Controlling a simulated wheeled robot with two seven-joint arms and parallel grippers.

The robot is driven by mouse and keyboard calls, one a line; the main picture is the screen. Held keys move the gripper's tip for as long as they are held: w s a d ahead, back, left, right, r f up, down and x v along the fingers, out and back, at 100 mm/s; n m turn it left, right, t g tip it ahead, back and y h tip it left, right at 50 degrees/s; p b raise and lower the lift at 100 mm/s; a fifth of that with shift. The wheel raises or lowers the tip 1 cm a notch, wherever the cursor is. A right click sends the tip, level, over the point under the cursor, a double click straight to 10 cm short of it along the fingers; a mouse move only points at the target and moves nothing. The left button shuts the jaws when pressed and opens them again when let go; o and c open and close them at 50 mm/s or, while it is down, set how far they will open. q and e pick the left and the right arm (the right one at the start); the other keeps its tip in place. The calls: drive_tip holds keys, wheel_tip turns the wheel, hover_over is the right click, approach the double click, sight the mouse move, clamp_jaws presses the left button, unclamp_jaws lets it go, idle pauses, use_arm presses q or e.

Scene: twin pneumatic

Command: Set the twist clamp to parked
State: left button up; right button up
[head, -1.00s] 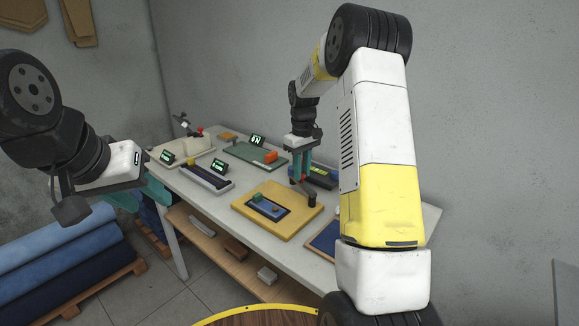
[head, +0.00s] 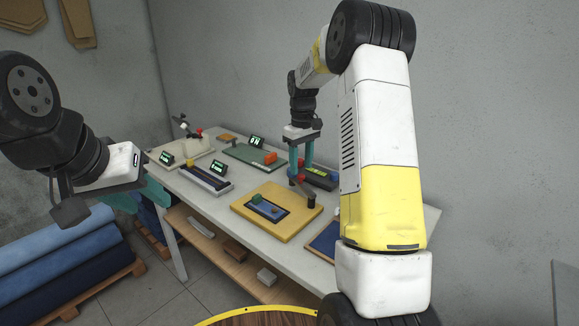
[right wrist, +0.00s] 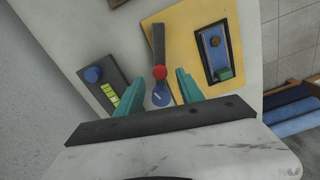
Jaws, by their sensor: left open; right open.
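The likely twist clamp is a dark flat arm (right wrist: 159,45) with a red ball knob (right wrist: 160,72) at one end, beside the edge of a yellow board (right wrist: 190,60). In the head view a dark post (head: 312,201) stands on this yellow board (head: 262,226). My right gripper (head: 301,172) is above the board's far right side. In the right wrist view its teal fingers (right wrist: 160,80) are apart, one on each side of the red knob; contact cannot be told. My left gripper (head: 143,196) is open and empty, left of the table.
The yellow board carries a blue panel (head: 267,209) with a green block. Other stations with small lit displays stand farther back, including a green board (head: 240,154) and a grey slotted block (head: 205,181). A dark panel with a blue knob (right wrist: 93,74) lies beside my right gripper.

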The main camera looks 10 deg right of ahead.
sight(301, 175)
wheel_tip(301, 175, up, 5)
drive_tip(key=shift+f, duration=0.2)
drive_tip(key=shift+r, duration=0.1)
